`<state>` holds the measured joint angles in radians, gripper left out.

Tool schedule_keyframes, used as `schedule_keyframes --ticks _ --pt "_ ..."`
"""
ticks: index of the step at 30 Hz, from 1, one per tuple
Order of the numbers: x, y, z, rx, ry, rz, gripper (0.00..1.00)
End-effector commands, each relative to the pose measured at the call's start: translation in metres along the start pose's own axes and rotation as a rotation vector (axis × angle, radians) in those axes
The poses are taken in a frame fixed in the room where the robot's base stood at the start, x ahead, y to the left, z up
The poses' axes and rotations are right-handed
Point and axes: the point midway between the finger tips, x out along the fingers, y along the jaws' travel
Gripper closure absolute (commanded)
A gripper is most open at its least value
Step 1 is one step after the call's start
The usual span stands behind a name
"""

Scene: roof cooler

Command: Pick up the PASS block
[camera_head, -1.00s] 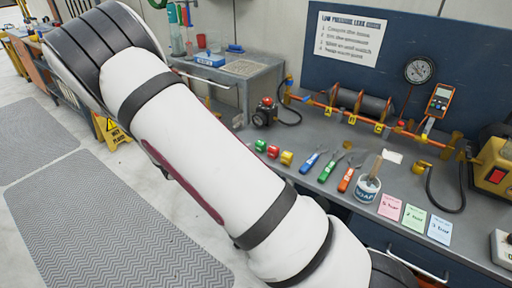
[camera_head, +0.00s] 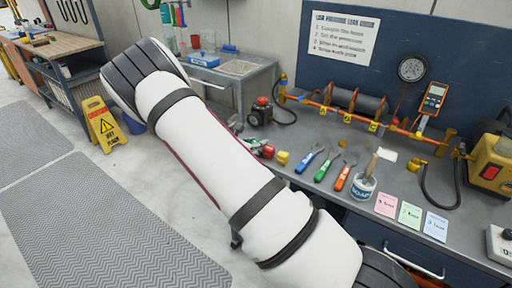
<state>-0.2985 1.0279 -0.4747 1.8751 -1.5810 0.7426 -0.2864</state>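No block with a readable PASS label shows. A small red block (camera_head: 267,151) and a yellow block (camera_head: 282,158) sit on the grey bench, just right of my white arm. A green block beside the red one is mostly hidden by my arm, with only a sliver perhaps showing. My arm crosses the middle of the picture, and my gripper cannot be made out.
Blue, green and red-handled tools (camera_head: 342,178) lie right of the blocks. A SOAP cup (camera_head: 363,187) with a brush stands beside them. Pink, green and blue cards (camera_head: 411,215) lie at the front. A pipe rig (camera_head: 355,110) runs along the back. A yellow wet-floor sign (camera_head: 103,124) stands left.

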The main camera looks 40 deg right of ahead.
Motion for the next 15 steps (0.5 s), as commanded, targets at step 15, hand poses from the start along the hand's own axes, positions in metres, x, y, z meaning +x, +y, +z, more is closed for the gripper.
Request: schedule_keyframes --ticks 15 --pt "0.0031 0.0002 0.0001 0.0 0.0 0.001 1.0"
